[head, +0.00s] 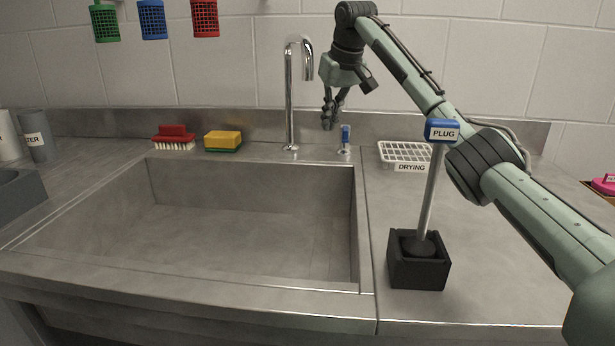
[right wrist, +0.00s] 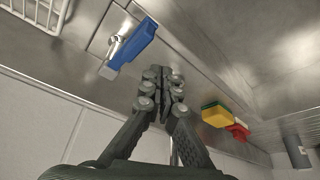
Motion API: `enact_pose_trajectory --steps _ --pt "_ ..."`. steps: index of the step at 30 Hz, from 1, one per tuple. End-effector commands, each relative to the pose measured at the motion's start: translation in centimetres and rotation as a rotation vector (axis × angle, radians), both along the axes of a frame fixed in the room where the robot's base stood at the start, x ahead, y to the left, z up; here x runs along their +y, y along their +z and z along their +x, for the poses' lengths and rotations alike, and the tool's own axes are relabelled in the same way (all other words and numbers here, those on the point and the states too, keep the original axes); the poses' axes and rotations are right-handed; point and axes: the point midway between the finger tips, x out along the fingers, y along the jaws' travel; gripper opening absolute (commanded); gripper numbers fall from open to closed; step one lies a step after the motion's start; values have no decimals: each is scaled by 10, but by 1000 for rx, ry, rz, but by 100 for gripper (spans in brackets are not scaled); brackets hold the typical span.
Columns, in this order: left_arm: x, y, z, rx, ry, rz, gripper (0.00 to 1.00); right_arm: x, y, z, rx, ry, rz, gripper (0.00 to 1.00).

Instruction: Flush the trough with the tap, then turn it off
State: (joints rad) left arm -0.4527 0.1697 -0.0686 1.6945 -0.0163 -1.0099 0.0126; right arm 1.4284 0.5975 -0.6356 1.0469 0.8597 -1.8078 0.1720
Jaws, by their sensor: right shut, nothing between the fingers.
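The grey metal trough (head: 250,262) fills the left and middle of the head view; its floor looks bare. The chrome tap spout (head: 290,95) rises behind it and bends over at the top. No water stream shows under it. The tap's blue-topped handle (head: 346,136) stands upright right of the spout; it also shows as a blue lever (right wrist: 137,44) in the right wrist view. My right gripper (head: 329,126) is shut and empty, just above and left of the handle, apart from it. Its closed fingers (right wrist: 162,88) show in the right wrist view. My left gripper is out of view.
A plug on a rod labelled PLUG (head: 443,131) stands in a black holder (head: 418,275) right of the trough. A white drying rack (head: 404,151) lies behind it. A red brush (head: 173,135) and a yellow sponge (head: 223,139) sit on the back ledge.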

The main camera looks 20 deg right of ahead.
Motion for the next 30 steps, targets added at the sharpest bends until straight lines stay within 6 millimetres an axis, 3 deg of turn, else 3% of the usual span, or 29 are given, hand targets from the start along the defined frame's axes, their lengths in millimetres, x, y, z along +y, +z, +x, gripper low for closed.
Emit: enact_pose_trajectory --steps 18,30 --pt "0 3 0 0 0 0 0 1 50 0 0 0 0 0" --pt "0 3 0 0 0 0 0 0 55 0 1 1 0 0"
